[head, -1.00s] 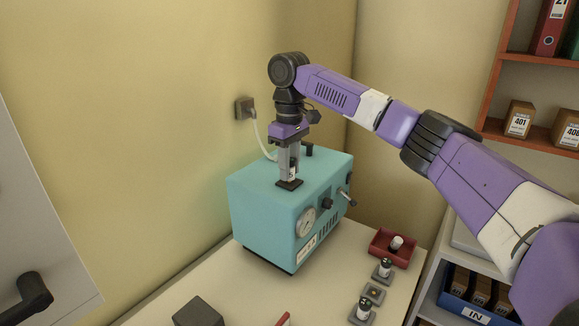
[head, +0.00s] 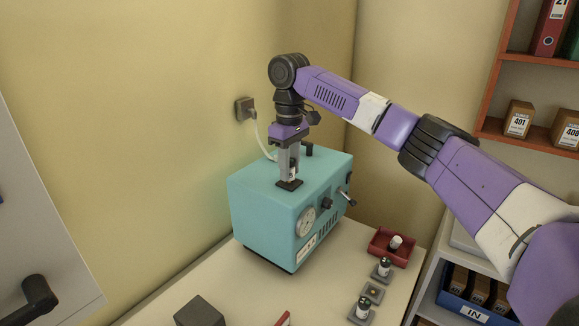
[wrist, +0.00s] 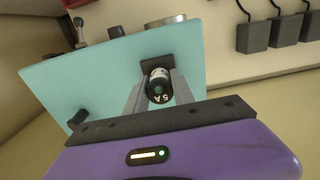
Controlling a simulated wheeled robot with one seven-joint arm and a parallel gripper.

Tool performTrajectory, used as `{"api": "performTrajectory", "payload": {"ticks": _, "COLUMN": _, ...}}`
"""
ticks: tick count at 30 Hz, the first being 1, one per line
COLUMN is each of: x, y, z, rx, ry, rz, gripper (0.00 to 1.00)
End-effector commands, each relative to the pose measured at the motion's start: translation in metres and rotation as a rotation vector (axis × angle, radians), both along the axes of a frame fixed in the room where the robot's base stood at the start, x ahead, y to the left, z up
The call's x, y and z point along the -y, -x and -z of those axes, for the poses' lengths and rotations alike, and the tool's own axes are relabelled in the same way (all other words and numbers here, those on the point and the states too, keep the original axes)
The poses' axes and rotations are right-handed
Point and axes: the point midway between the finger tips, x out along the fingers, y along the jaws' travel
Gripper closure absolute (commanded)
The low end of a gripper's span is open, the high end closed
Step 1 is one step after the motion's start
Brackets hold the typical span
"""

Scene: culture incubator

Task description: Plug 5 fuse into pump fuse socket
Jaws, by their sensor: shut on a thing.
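The 5 A fuse (wrist: 157,84) is a small cylinder with a white label and a dark end with a green dot. My gripper (head: 289,168) points down over the teal pump (head: 262,195) and is shut on the fuse, which also shows between the fingers in the head view (head: 292,173). The dark pump fuse socket (head: 289,184) is on the pump's top. In the wrist view the socket (wrist: 154,62) lies right behind the fuse. The fuse's lower end is at the socket; I cannot tell how deep it sits.
Fuses stand in grey holders (head: 381,270) on the bench (head: 345,250), beside a red tray (head: 380,249) with a white-topped piece. A dark block (head: 199,312) is at the front. The pump has a gauge (head: 305,222) and a lever (head: 346,199). A cable runs to the wall outlet (head: 245,109).

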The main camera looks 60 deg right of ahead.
Motion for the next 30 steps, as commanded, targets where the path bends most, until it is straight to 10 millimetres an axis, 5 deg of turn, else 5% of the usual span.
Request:
{"api": "performTrajectory", "payload": {"ticks": 24, "x": 0.000, "y": 0.000, "z": 0.011, "rx": 0.000, "ry": 0.001, "rz": 0.000, "gripper": 1.00}}
{"api": "performTrajectory", "payload": {"ticks": 25, "x": 0.000, "y": 0.000, "z": 0.010, "rx": 0.000, "ry": 0.001, "rz": 0.000, "gripper": 0.67}}
{"api": "performTrajectory", "payload": {"ticks": 28, "x": 0.000, "y": 0.000, "z": 0.010, "rx": 0.000, "ry": 0.001, "rz": 0.000, "gripper": 0.47}}
{"api": "performTrajectory", "payload": {"ticks": 30, "x": 0.000, "y": 0.000, "z": 0.010, "rx": 0.000, "ry": 0.001, "rz": 0.000, "gripper": 0.45}}
